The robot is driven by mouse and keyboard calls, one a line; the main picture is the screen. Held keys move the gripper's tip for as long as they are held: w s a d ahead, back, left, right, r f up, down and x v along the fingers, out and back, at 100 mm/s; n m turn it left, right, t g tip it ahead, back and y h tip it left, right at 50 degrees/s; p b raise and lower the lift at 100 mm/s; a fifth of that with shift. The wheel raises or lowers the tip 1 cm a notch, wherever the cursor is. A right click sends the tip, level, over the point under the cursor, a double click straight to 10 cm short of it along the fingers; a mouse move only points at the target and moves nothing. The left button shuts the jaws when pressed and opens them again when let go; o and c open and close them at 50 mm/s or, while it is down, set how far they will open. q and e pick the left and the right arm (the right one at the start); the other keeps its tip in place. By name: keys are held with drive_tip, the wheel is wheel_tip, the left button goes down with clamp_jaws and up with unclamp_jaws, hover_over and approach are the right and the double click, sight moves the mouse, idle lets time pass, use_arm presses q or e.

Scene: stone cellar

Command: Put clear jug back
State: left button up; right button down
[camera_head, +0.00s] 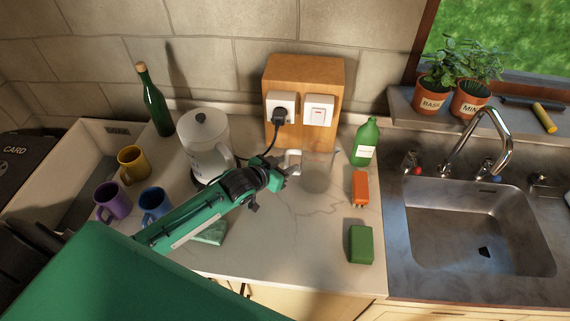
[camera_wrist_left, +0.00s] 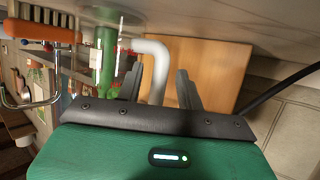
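The clear jug (camera_head: 317,174) stands on the pale counter in front of the wooden socket box, hard to make out because it is see-through. Its light grey handle (camera_wrist_left: 157,62) shows in the left wrist view, with red marks on the jug wall beside it. My left gripper (camera_head: 289,167) is at the jug's left side, at handle height. In the left wrist view its two fingers (camera_wrist_left: 160,85) stand on either side of the handle, with a gap to each finger, so it looks open around it. My right gripper is not in view.
A white kettle (camera_head: 204,143) stands just behind my left arm, with a green bottle (camera_head: 155,105) beyond. Mugs (camera_head: 133,166) are at the left. A wooden socket box (camera_head: 303,75), detergent bottle (camera_head: 365,144), orange brush (camera_head: 360,187) and green sponge (camera_head: 360,244) lie around the jug. The sink (camera_head: 475,230) is right.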

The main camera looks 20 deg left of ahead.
use_arm(q)
drive_tip(key=shift+r, duration=0.2)
drive_tip(key=shift+s+a, duration=0.1)
drive_tip(key=shift+s, duration=0.2)
drive_tip(key=b+v, duration=0.2)
drive_tip(key=v, duration=0.9)
drive_tip(key=shift+s, duration=0.25)
